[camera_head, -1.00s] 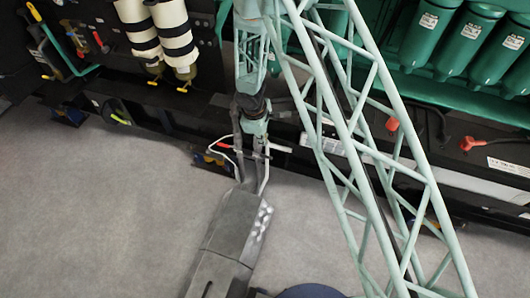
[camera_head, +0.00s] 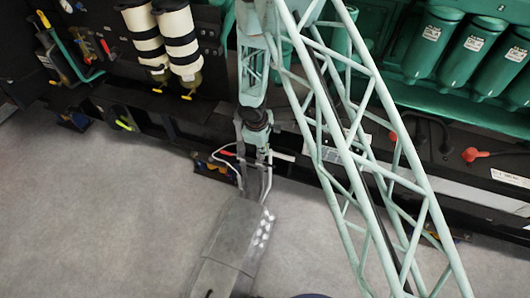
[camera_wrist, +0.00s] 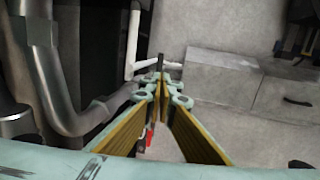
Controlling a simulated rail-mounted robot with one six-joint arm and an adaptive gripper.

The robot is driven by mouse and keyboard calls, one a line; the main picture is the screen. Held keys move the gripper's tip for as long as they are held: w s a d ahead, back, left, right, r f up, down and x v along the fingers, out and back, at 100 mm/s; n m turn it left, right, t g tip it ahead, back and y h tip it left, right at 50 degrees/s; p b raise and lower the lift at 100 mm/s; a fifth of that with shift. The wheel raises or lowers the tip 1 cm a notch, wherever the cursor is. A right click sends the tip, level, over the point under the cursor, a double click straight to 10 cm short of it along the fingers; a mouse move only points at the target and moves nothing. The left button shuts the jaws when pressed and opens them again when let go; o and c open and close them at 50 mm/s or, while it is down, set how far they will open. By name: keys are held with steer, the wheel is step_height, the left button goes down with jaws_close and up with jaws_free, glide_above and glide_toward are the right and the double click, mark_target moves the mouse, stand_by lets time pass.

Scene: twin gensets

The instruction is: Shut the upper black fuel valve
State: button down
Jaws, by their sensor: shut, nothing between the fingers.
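My gripper (camera_wrist: 160,80) is shut and empty; its yellow-padded fingers meet at the tips in the wrist view. In the head view my gripper (camera_head: 256,158) hangs below the lattice arm, over the lower edge of the black genset frame. A small dark upright piece (camera_wrist: 160,62) shows right at the fingertips; I cannot tell whether it is touched or what it is. A white bent pipe or lever (camera_wrist: 134,45) stands just beyond the tips. I cannot pick out the upper black fuel valve for certain in either view.
A grey box-like block (camera_head: 238,240) stands on the floor below the gripper; the wrist view shows grey blocks (camera_wrist: 222,75). A thick grey pipe (camera_wrist: 55,85) runs close at left. Red-handled (camera_head: 105,47) and yellow-handled (camera_head: 124,125) parts are at left. Green cylinders (camera_head: 432,45) are at right.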

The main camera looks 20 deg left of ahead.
mark_target(269, 166)
steer(key=shift+b+x, duration=1.3)
steer(key=shift+x, duration=5.15)
steer(key=shift+f+b, duration=0.2)
steer(key=shift+b, duration=0.1)
steer(key=shift+d+f+b, duration=0.1)
steer(key=shift+f+b, duration=0.25)
steer(key=shift+b, duration=0.4)
steer(key=shift+d+f+b, duration=0.15)
steer(key=shift+f+b, duration=0.05)
steer(key=shift+b, duration=0.25)
steer(key=shift+s+r, duration=0.1)
steer(key=shift+r, duration=0.05)
steer(key=d+p+v, duration=0.1)
steer(key=p+v, duration=0.2)
steer(key=v, duration=1.1)
steer(key=shift+a+r, duration=0.15)
steer(key=shift+w+r, duration=0.1)
steer(key=shift+w, duration=0.1)
